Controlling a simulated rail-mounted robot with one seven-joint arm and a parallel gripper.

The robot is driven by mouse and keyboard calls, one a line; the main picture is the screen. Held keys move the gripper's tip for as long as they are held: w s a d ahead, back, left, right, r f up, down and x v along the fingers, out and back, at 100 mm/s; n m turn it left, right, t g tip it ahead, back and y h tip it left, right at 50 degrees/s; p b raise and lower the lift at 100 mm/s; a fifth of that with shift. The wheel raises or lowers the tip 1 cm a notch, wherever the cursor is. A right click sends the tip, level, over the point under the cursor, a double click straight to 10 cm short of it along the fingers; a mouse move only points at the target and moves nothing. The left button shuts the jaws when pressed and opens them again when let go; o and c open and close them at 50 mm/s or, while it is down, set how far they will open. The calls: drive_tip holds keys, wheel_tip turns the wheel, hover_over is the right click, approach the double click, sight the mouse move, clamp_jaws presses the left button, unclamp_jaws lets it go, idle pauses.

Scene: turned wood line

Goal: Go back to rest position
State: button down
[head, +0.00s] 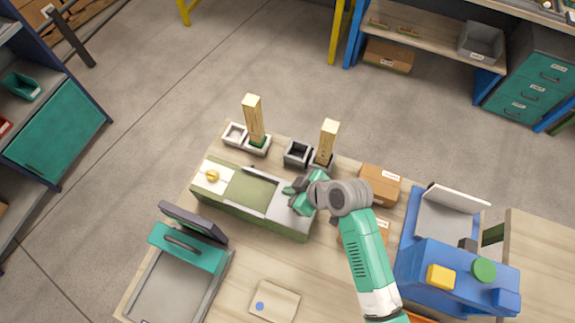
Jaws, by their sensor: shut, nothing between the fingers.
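My gripper (293,190) is shut and empty. It hangs over the right end of a green and grey machine (225,188) with a yellow knob, near the middle of the table (258,270). I cannot tell whether it touches the machine. My green and grey arm reaches up to it from the lower right and hides part of the table.
Two upright wooden posts (254,118) (328,140) stand in small bins behind the machine. Cardboard boxes (380,184) sit right of my gripper. A blue machine (455,275) stands at right, an open-lidded green and grey case (180,280) at lower left.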

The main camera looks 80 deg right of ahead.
drive_tip(key=v, duration=0.5)
drive_tip(key=shift+w+d+r, duration=0.1)
drive_tip(key=shift+w+r, duration=0.05)
drive_tip(key=w+a+r+n+t+h+p, duration=0.1)
drive_tip(key=w+a+r+t+p, duration=0.15)
drive_tip(key=w+r, duration=0.7)
drive_tip(key=w+a+r+t+p, duration=0.1)
drive_tip(key=w+a+r+t, duration=0.15)
drive_tip(key=w+r, duration=0.7)
drive_tip(key=w+a+r+n+t+h+p, duration=0.1)
drive_tip(key=w+a+r+t+p, duration=0.2)
drive_tip(key=r, duration=1.2)
drive_tip(key=w+a+r+n+t+y+p, duration=0.1)
drive_tip(key=w+a+r+t, duration=0.1)
drive_tip(key=a+r, duration=0.6)
drive_tip(key=w+a+r+t+p, duration=0.15)
drive_tip(key=a+r, duration=0.25)
drive_tip(key=r, duration=0.7)
drive_tip(key=s+a+r+t+y, duration=0.2)
drive_tip(key=s+a+r, duration=0.1)
drive_tip(key=a+r, duration=0.3)
drive_tip(key=s+a+r+t+y+p, duration=0.1)
drive_tip(key=s+a+r+t, duration=0.1)
drive_tip(key=a+r, duration=0.4)
wheel_tip(320, 180, up, 4)
drive_tip(key=shift+s+r+t+y+p, duration=0.3)
drive_tip(key=shift+s+t+y, duration=0.1)
drive_tip(key=shift+t, duration=0.35)
